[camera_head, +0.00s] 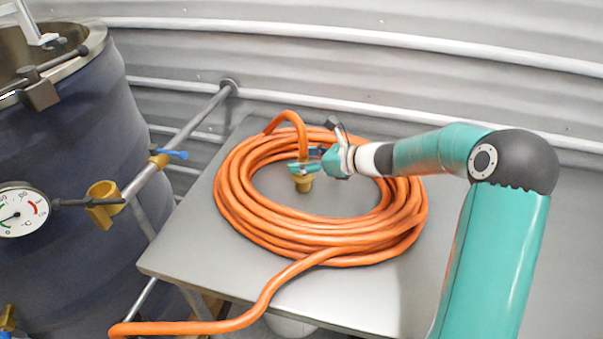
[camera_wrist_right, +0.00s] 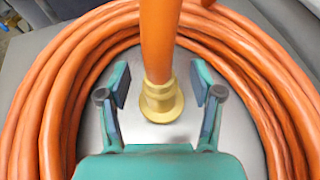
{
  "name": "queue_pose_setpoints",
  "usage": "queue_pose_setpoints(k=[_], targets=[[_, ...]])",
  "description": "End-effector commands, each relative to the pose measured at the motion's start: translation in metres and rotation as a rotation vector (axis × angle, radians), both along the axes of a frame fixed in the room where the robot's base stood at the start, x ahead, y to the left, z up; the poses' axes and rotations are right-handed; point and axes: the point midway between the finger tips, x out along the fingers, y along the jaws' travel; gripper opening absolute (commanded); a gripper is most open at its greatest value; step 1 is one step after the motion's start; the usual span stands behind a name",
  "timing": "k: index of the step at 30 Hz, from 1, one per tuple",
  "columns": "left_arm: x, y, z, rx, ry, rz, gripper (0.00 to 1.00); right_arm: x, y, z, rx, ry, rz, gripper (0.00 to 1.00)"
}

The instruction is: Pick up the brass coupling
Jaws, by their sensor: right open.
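The brass coupling (camera_head: 303,183) stands on the grey table inside the coil of orange hose (camera_head: 240,205), at the end of the hose that arches over the coil's far side. In the right wrist view the coupling (camera_wrist_right: 161,101) shows between the fingers, with the hose rising from it. My right gripper (camera_head: 308,167) is open around the coupling in the head view. In the right wrist view the right gripper (camera_wrist_right: 163,95) has a finger on each side, with gaps between the fingers and the brass. My left gripper is not in view.
The grey table (camera_head: 180,250) holds the coil, and the hose's other end runs off its front edge. A dark blue tank (camera_head: 85,150) with a round gauge (camera_head: 20,210) and a pipe (camera_head: 185,130) with a brass valve stand at left. A corrugated metal wall (camera_head: 300,65) rises behind.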

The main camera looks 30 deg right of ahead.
Motion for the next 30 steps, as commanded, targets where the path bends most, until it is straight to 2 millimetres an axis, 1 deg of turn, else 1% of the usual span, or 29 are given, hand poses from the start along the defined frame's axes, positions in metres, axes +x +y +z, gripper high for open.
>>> queue_pose_setpoints(k=[4,5,6,8,9,16,17,25,30], targets=[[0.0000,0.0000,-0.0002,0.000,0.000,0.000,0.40,0.0000,0.0000,0.0000,-0.001,0.000,0.000,0.65],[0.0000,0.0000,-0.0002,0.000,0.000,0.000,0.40,0.0000,0.0000,0.0000,-0.001,0.000,0.000,0.64],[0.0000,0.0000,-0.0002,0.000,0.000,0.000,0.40,0.0000,0.0000,0.0001,-0.001,0.000,0.000,0.57],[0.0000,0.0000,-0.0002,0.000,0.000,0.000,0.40,0.0000,0.0000,0.0001,-0.001,0.000,0.000,0.47],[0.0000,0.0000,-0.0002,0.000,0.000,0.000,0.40,0.0000,0.0000,0.0001,-0.001,0.000,0.000,0.40],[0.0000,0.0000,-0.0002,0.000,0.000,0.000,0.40,0.0000,0.0002,0.0002,0.000,0.000,0.001,0.02],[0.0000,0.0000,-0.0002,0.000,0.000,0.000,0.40,0.0000,0.0002,0.0003,0.000,0.000,0.001,0.00],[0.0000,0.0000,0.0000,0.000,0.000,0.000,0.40,0.0004,0.0005,0.0016,0.000,-0.002,0.002,0.00],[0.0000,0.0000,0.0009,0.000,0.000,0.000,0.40,0.0006,0.0007,0.0086,-0.003,-0.005,0.003,0.00]])
